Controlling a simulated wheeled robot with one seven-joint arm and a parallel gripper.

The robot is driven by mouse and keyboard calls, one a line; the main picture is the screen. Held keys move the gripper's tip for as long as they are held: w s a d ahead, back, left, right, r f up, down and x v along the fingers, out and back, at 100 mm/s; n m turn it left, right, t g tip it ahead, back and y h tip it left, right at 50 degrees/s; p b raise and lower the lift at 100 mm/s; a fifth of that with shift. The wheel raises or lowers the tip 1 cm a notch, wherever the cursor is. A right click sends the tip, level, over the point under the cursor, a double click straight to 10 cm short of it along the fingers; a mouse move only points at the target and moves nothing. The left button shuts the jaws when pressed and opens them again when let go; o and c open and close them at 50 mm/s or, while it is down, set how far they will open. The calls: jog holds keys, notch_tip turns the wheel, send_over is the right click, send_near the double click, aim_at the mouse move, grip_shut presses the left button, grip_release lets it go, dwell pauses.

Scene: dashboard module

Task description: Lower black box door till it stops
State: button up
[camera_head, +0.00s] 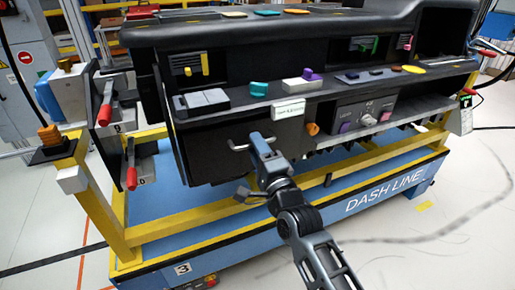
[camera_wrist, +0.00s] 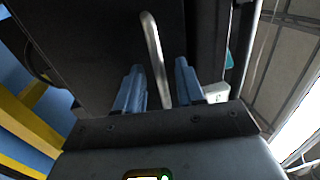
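The black box door (camera_head: 205,155) is a dark panel at the lower left of the dashboard, and it looks upright and closed. A silver bar handle (camera_head: 238,145) sticks out from it. My gripper (camera_head: 261,146) is at the right end of this handle in the head view. In the wrist view the handle (camera_wrist: 152,45) runs between the two blue fingers of my gripper (camera_wrist: 158,85), with visible gaps beside it. The fingers are open around the handle. The black door surface (camera_wrist: 95,50) fills the upper left there. Whether a finger touches the bar cannot be told.
The dashboard (camera_head: 280,30) sits on a blue and yellow cart (camera_head: 330,210). Red-handled clamps (camera_head: 105,110) stand at the left.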

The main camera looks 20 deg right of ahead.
grip_shut()
